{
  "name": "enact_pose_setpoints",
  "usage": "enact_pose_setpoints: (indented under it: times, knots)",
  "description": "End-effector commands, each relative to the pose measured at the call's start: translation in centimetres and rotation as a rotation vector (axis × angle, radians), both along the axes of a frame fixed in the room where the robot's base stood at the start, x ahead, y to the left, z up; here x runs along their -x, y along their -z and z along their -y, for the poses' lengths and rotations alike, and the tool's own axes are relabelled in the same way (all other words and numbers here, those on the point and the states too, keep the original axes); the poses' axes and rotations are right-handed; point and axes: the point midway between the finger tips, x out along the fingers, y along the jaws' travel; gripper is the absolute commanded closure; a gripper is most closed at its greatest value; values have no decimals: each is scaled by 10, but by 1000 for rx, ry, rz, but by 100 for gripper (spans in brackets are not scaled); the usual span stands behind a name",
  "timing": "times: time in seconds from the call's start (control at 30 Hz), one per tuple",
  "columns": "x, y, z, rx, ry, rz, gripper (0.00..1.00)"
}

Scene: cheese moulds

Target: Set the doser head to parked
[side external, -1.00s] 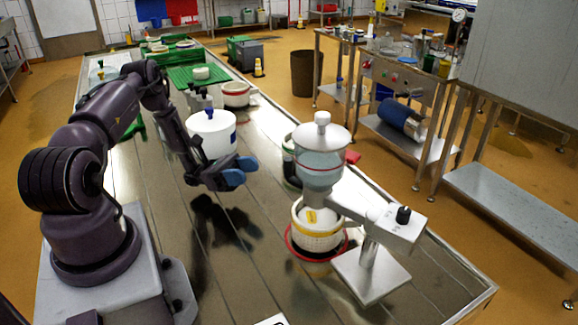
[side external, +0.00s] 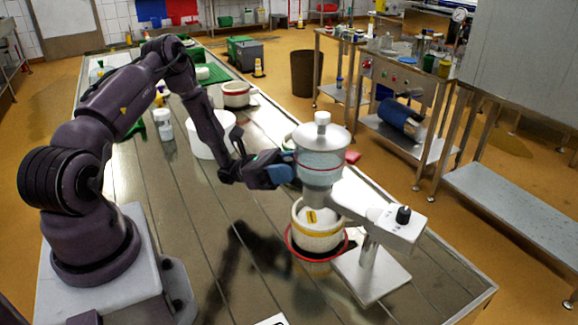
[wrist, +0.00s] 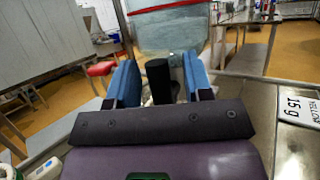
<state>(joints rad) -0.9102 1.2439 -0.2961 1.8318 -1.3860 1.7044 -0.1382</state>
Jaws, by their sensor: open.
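The doser has a clear hopper (side external: 320,168) with a white lid and a red line, carried on a white arm (side external: 380,215) over a post and flat base (side external: 372,277). A black knob (side external: 403,215) sits on that arm. In the wrist view the hopper (wrist: 165,32) is straight ahead, with an upright black handle (wrist: 157,80) in front of it. My gripper (side external: 287,172) is at the hopper's left side. In the wrist view my gripper (wrist: 158,78) is open, its blue fingers on either side of the handle; contact cannot be told.
A white mould with a yellow band (side external: 318,235) stands under the hopper, with a red ring around it. A white tub (side external: 213,137) and a small white jar (side external: 163,122) stand behind my arm.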

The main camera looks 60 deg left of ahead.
Motion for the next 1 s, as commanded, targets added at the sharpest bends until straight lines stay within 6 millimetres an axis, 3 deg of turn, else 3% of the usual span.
enact_pose_setpoints:
  times: [0.17, 0.37, 0.67, 1.0]
  knots:
    - [0, 0, 0, 0, 0, 0, 56]
    - [0, 0, 0, 0, 0, 0, 100]
    - [2, 0, 0, 1, 0, -1, 100]
    - [19, 1, 8, 0, 1, -2, 100]
